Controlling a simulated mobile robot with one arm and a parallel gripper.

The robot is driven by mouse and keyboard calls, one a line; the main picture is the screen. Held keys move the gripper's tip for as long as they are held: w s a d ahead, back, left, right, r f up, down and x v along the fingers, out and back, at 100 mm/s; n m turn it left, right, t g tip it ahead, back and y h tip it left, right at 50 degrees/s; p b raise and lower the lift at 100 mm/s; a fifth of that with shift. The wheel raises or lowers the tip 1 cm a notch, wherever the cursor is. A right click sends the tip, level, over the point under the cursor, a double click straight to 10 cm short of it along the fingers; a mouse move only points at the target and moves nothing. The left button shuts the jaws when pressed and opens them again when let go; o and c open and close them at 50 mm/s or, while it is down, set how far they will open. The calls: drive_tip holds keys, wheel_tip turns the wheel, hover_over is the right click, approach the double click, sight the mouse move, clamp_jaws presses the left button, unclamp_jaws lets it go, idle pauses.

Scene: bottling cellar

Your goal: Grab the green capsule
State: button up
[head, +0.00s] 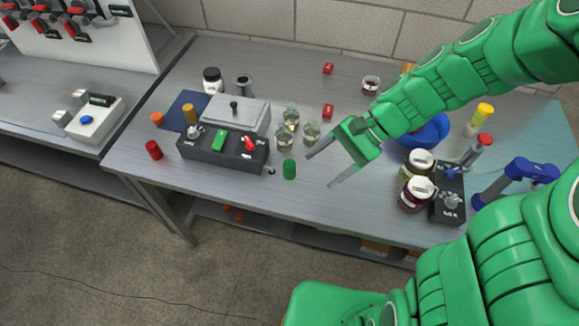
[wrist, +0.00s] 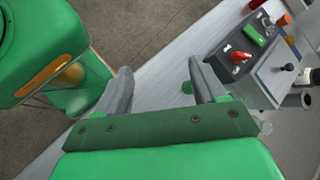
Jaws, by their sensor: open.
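The green capsule (head: 289,169) stands upright on the bench, to the right of the dark control box's front corner. My gripper (head: 319,171) is open and empty, to the right of the capsule and apart from it, with its fingers pointing left towards it. In the wrist view, the capsule (wrist: 187,87) shows as a small green patch beside the right-hand finger, which partly hides it.
The dark control box (head: 222,152) has a green switch and a red switch. Several glass jars (head: 285,141) stand behind the capsule. A red capsule (head: 153,150) stands far left. Dark-filled jars (head: 417,193) and a blue bowl (head: 428,132) are right. Bench in front of the capsule is clear.

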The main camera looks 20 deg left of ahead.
drive_tip(key=w+a+f+m+y, duration=0.3)
drive_tip(key=w+a+f+m, duration=0.1)
drive_tip(key=w+f, duration=0.1)
drive_tip(key=m+y, duration=0.2)
drive_tip(key=m, duration=0.2)
approach(287, 167)
drive_tip(key=x, duration=0.3)
drive_tip(key=shift+w+a, duration=0.25)
drive_tip(key=shift+a, duration=0.1)
drive_tip(key=shift+w+f+m+t, duration=0.3)
drive_tip(key=shift+f+t, duration=0.1)
drive_tip(key=shift+f, duration=0.25)
drive_tip(key=shift+a+f, duration=0.25)
drive_tip(key=shift+a, duration=0.1)
drive_tip(key=shift+s+x, duration=0.2)
drive_tip(key=shift+x, duration=1.3)
drive_tip(key=shift+s+x, duration=0.2)
drive_tip(key=shift+x, duration=1.35)
drive_tip(key=shift+s+a+f, duration=0.1)
drive_tip(key=shift+a+f, duration=0.15)
drive_tip(key=shift+a, duration=0.05)
drive_tip(key=c, duration=0.6)
